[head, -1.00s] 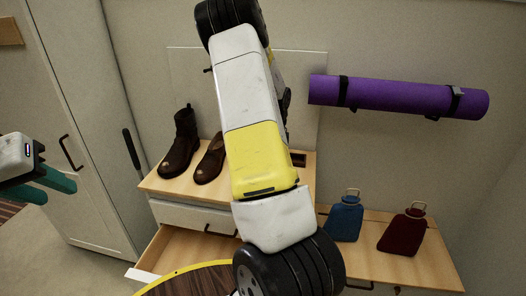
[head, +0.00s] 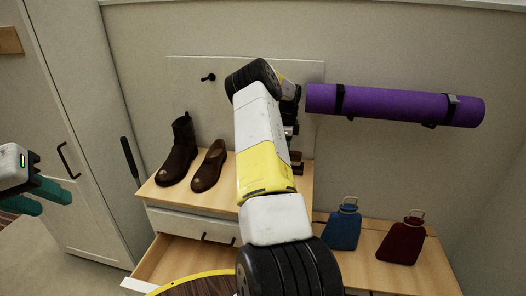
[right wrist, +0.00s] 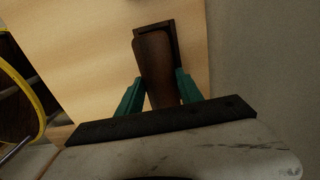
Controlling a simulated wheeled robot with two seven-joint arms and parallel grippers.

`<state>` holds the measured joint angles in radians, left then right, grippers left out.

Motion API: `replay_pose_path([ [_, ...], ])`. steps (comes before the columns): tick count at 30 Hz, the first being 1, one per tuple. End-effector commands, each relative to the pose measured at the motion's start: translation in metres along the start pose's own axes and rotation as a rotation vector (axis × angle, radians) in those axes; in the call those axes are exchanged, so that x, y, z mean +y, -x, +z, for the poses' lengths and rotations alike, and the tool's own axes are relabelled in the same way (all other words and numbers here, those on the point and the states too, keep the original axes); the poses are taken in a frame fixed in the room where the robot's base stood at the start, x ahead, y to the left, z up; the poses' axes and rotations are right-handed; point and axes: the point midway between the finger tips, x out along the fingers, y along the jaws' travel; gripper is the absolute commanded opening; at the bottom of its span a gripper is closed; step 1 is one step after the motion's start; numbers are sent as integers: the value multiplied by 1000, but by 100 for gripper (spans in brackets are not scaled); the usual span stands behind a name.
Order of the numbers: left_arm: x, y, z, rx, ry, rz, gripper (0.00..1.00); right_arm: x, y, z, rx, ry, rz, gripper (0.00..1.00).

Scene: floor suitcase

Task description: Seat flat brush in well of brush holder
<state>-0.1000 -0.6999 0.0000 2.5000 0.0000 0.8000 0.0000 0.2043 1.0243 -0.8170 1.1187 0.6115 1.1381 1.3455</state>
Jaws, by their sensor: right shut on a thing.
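The flat brush (right wrist: 157,65), a brown wooden piece, is between the green fingers of my right gripper (right wrist: 159,84), which is shut on it. In the right wrist view its far end lies over or inside the dark brown brush holder (right wrist: 172,32); I cannot tell whether it is seated. The holder stands on the light wood top; in the head view only a small dark part (head: 298,169) shows beside my right arm, which hides most of the right gripper. My left gripper (head: 42,198) is at the far left, its teal fingers apart and empty.
A boot (head: 179,155) and a low shoe (head: 208,167) stand on the cabinet top (head: 165,195). Its drawer (head: 175,260) is open. Blue (head: 344,225) and dark red (head: 402,240) flasks stand on the lower bench. A purple rolled mat (head: 400,104) hangs on the wall.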

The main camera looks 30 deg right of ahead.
Motion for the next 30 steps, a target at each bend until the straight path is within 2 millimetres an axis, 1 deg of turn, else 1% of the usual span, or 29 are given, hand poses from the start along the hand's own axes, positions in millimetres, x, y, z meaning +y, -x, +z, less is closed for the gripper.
replay_pose_path([
  [4,0,0,0,0,0,0,36,-7,-2,-2,1,0,0,0],
  [9,0,0,0,0,0,0,36,-5,-29,-2,2,0,2,0],
  [11,0,0,0,0,0,0,36,-6,-34,-1,2,0,1,0],
  [22,0,0,0,0,0,0,36,-6,-39,-1,0,1,0,0],
  [23,0,0,0,0,0,0,36,-6,-39,-1,1,1,0,49],
  [25,0,0,0,0,0,0,36,-6,-39,-1,1,1,0,63],
  [26,0,0,0,0,0,0,36,-6,-39,-1,1,1,0,65],
  [30,0,0,0,0,0,0,36,-6,-38,-1,1,1,0,65],
])
